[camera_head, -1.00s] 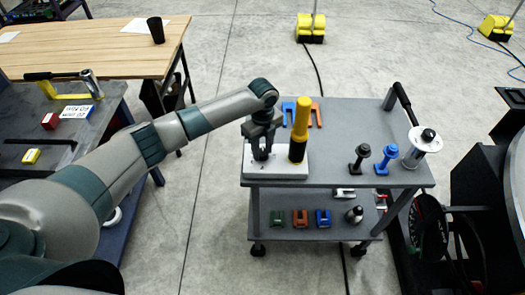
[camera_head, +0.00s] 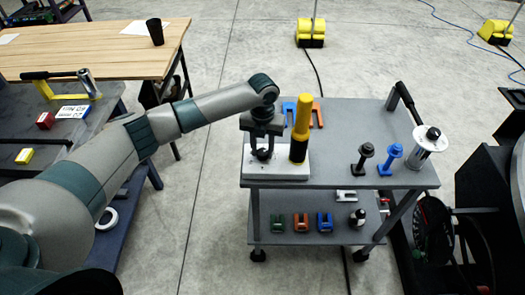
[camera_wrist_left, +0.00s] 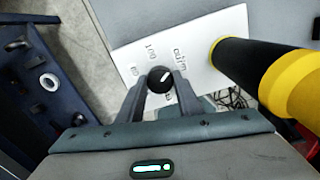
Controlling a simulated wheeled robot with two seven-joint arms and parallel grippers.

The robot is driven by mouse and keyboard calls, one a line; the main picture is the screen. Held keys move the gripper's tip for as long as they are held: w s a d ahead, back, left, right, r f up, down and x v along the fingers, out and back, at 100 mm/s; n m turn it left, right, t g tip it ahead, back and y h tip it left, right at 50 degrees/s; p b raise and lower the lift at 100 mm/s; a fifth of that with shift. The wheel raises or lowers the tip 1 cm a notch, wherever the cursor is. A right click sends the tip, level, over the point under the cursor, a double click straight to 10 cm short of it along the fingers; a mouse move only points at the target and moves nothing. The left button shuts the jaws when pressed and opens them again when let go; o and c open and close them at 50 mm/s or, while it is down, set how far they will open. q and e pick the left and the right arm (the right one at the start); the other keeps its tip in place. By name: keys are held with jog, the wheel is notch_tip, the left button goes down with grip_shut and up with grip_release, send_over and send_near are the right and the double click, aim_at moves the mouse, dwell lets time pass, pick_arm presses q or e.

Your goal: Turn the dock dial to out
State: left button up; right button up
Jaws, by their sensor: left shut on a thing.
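The dock dial (camera_wrist_left: 160,79) is a round black knob with a white pointer line, on a white panel (camera_wrist_left: 215,28). In the left wrist view the pointer slants to the upper right. Small printed labels (camera_wrist_left: 150,50) stand around the knob, too blurred and tilted to read surely. My left gripper (camera_wrist_left: 160,86) is shut on the dial, one finger on each side. In the head view the left gripper (camera_head: 262,150) points down over the white dock block (camera_head: 285,172) on the grey cart, and its fingers partly hide the dial. My right gripper is not in view.
A yellow and black cylinder (camera_head: 301,130) stands upright on the block, close right of the gripper. Black and blue bolt-like parts (camera_head: 390,158) and a silver spool (camera_head: 428,142) stand on the cart top (camera_head: 350,120). Colored blocks (camera_head: 301,222) sit on the lower shelf.

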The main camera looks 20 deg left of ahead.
aim_at(263, 152)
pick_arm(q)
jog(key=shift+w+r+m, duration=0.15)
jog(key=shift+m, duration=0.35)
jog(key=o, duration=1)
jog(key=shift+o, duration=0.2)
jog(key=shift+r+b, duration=0.45)
jog(key=shift+r, duration=0.15)
notch_tip(263, 152, up, 16)
jog(key=b, duration=0.5)
